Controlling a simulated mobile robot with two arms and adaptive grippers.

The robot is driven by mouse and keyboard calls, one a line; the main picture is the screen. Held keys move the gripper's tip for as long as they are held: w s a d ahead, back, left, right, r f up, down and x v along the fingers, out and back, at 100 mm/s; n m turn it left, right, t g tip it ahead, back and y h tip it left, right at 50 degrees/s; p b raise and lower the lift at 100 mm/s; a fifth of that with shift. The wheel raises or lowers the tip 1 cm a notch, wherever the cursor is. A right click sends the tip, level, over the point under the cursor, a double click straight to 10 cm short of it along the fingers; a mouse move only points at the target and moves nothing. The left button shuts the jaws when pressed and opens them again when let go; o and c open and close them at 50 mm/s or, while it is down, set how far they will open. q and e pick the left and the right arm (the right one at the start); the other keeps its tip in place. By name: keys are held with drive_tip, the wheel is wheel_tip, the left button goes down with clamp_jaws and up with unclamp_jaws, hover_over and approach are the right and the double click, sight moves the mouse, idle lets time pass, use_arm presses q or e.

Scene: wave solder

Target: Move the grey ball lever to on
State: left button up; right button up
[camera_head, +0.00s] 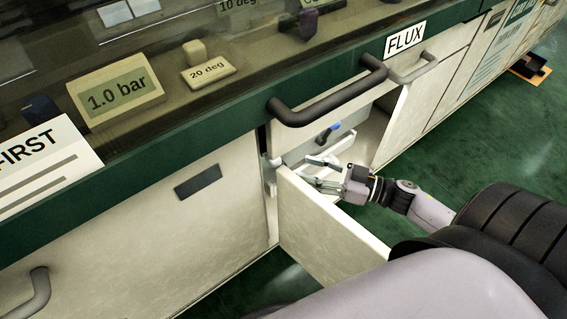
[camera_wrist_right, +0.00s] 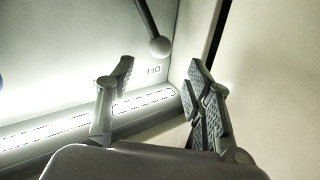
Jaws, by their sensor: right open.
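The grey ball lever (camera_wrist_right: 159,46) shows in the right wrist view as a dark rod coming down from the top edge with a round grey ball at its lower end. My right gripper (camera_wrist_right: 160,82) is open and empty, one finger on each side of the picture below the ball. In the head view my right gripper (camera_head: 318,172) is inside the open cabinet under the counter. I cannot make out the ball lever in the head view. My left gripper is not in view.
An open cabinet door (camera_head: 325,220) stands in front of my right wrist. A blue-handled part (camera_head: 328,133) sits on the panel inside. A dark bar handle (camera_head: 330,95) juts out above the opening, near the FLUX sign (camera_head: 404,40).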

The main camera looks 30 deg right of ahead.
sight(277, 165)
drive_tip(key=x, duration=0.7)
drive_tip(key=shift+b, duration=0.35)
drive_tip(key=shift+w, duration=0.15)
drive_tip(key=shift+c, duration=0.3)
clamp_jaws()
